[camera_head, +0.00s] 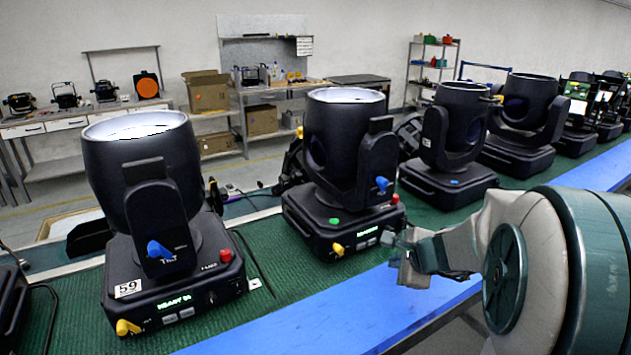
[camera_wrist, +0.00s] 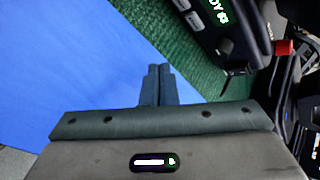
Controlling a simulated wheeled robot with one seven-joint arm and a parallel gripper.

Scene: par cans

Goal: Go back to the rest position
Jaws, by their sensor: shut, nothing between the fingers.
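My gripper (camera_head: 388,243) shows in the head view at the right, in front of the second black moving-head light (camera_head: 345,150). In the wrist view my gripper (camera_wrist: 159,70) has its two fingers together, with nothing between them. The fingers point over the edge between the blue strip (camera_wrist: 70,75) and the green mat (camera_wrist: 160,30). The light's base (camera_wrist: 225,25), with a green display, is beyond the fingertips and apart from them. The nearest light (camera_head: 150,190), marked 59, stands at the left with its display lit.
More lights (camera_head: 460,120) stand in a row to the back right on the green mat (camera_head: 290,310). The blue strip (camera_head: 330,325) runs along the near edge and is clear. Behind are a workbench (camera_head: 290,85), a shelf (camera_head: 432,65) and cardboard boxes (camera_head: 207,92).

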